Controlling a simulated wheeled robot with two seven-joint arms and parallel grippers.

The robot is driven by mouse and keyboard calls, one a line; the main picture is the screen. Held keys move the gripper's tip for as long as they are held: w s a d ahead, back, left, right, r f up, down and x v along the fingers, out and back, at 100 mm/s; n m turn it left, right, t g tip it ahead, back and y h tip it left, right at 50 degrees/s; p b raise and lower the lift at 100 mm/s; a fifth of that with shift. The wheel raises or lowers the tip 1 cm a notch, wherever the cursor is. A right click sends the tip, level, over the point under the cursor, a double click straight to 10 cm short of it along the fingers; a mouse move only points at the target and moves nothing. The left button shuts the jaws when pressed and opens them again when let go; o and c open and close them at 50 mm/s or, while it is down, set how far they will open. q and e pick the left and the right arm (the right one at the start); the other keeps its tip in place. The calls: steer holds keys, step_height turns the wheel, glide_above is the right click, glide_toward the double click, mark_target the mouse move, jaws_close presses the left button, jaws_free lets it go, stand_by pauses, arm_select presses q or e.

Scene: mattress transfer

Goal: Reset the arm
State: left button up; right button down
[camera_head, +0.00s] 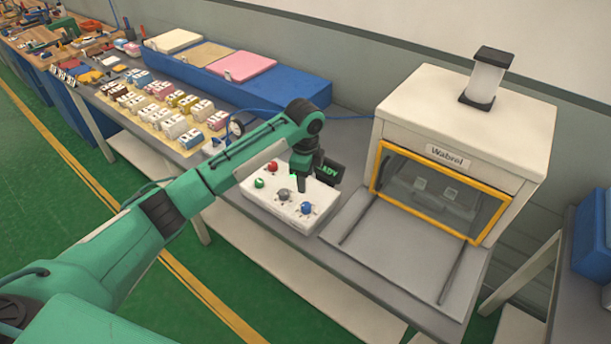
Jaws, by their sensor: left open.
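My green left arm reaches in from the lower left across the bench. Its dark left gripper (303,186) points down over a white control box (256,203) and is open, with nothing seen in it. The box carries a red button (272,166), a green button (259,183), a grey button (283,194) and a blue button (307,207). The gripper is close above the box between the red and blue buttons; I cannot tell whether it touches. My right gripper is not in view.
A white machine (450,125) with a yellow-framed window stands to the right, a flat grey plate (405,246) before it. Blue bins (290,90) and several small blocks (165,88) lie further left. A gauge (240,124) stands behind my arm. The green floor (60,200) is open.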

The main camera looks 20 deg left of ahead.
arm_select(q)
steer(key=shift+r, duration=0.8)
